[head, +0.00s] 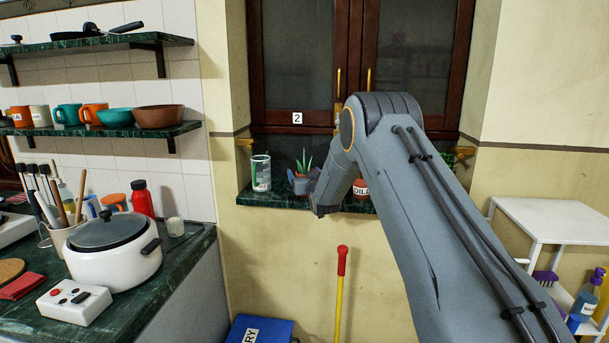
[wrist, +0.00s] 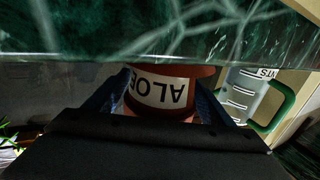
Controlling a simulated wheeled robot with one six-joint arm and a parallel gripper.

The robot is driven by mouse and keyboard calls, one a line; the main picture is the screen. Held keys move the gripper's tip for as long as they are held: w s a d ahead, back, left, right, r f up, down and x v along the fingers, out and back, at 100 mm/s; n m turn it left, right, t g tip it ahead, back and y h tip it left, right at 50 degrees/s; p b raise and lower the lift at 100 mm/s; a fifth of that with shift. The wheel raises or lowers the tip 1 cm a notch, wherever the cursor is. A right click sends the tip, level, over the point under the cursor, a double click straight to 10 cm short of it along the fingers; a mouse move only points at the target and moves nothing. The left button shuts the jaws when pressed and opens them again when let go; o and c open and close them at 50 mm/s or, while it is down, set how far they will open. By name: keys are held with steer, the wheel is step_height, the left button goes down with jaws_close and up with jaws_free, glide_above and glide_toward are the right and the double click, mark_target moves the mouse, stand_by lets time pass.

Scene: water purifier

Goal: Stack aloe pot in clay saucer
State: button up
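The aloe pot is a terracotta pot with a white ALOE label; it shows upside down in the middle of the wrist view (wrist: 173,92). In the head view the green aloe leaves (head: 302,164) rise above the window ledge, with the pot mostly behind my gripper. My gripper (head: 304,184) reaches to the ledge from the front. In the wrist view its blue fingers (wrist: 160,95) stand on both sides of the pot; whether they press on it cannot be told. The pot's base is hidden by the marble edge.
The green marble ledge (head: 276,200) holds a glass measuring cup (head: 261,173) with a green handle to the left of the aloe. A DILL pot (head: 361,188) stands to the right, partly behind my arm. Dark cabinet doors (head: 300,55) close the niche behind.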

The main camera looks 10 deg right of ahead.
steer(key=shift+s+r, duration=0.15)
steer(key=shift+r, duration=0.2)
steer(key=s+f+g, duration=0.3)
steer(key=s+g, duration=0.3)
steer(key=s, duration=1.5)
steer(key=s+d+f+g+b, duration=0.1)
steer(key=s+f+g, duration=0.3)
steer(key=s, duration=1.6)
steer(key=s+d+f+g+h, duration=0.1)
steer(key=s+f+g, duration=0.3)
steer(key=s, duration=1.7)
steer(key=g, duration=0.3)
steer(key=shift+s+f+m+g, duration=0.2)
steer(key=shift+s+m+g, duration=0.1)
steer(key=shift+m, duration=0.1)
